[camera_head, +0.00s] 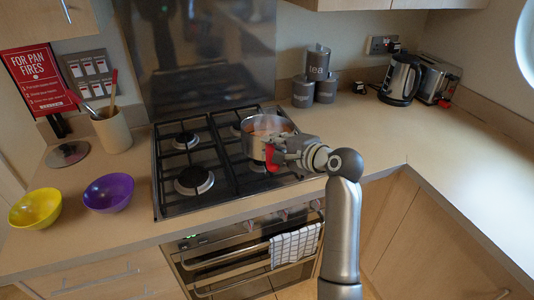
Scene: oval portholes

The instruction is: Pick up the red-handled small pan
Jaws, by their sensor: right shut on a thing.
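The small pan (258,143) is a steel pot with a red handle (272,157). It is at the right side of the gas hob (185,205), over the right-hand burners. My right gripper (277,151) is at the pan's near right side, shut on the red handle. The gripper hides part of the handle and the pan's right side. I cannot tell whether the pan's base touches the hob grate. My left gripper is not in view.
A yellow bowl (35,209) and a purple bowl (108,193) stand on the counter left of the hob, near a utensil pot (113,132). Canisters (317,75), a kettle (400,79) and a toaster (436,82) stand at the back right. The right counter is mostly clear.

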